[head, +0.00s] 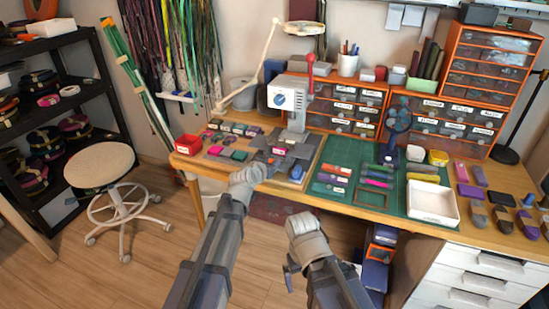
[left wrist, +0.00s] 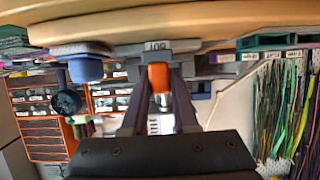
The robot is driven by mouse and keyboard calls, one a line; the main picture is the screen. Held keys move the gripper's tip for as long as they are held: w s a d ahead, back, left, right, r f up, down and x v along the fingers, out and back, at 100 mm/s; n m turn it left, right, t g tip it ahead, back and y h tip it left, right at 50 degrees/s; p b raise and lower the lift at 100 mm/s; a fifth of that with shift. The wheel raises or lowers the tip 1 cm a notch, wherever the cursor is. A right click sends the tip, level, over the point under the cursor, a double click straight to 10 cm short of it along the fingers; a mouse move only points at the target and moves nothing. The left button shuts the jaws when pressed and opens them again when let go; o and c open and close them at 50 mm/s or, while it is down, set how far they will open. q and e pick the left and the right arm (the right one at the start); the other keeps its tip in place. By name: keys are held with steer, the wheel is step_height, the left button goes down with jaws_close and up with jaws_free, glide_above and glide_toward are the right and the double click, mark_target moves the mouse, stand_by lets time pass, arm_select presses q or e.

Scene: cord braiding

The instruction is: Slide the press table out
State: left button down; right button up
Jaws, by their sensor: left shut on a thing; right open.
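The press (head: 290,105) stands at the back of the wooden desk, with a white head, a dial and a red lever (head: 309,72). Its grey press table (head: 286,152) is low at its front; in the left wrist view the table's grey front (left wrist: 150,48) carries a printed label. My left gripper (head: 268,168) is at the front of the press table. In the left wrist view my left gripper (left wrist: 160,98) is shut on an orange handle (left wrist: 159,77) at that front. My right gripper (head: 289,279) is open, low in front of the desk, away from the press; its fingers are partly hidden.
A green cutting mat (head: 375,203) with colored pieces and a white tray (head: 433,203) lies to the right. A red bin (head: 188,144) is at the desk's left end. A stool (head: 100,165) stands left.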

arm_select(q)
steer(key=shift+s+a, duration=0.2)
steer(key=shift+s, duration=0.45)
steer(key=c, duration=0.7)
jaws_free()
steer(key=shift+p+v, duration=1.5)
steer(key=shift+v, duration=2.4)
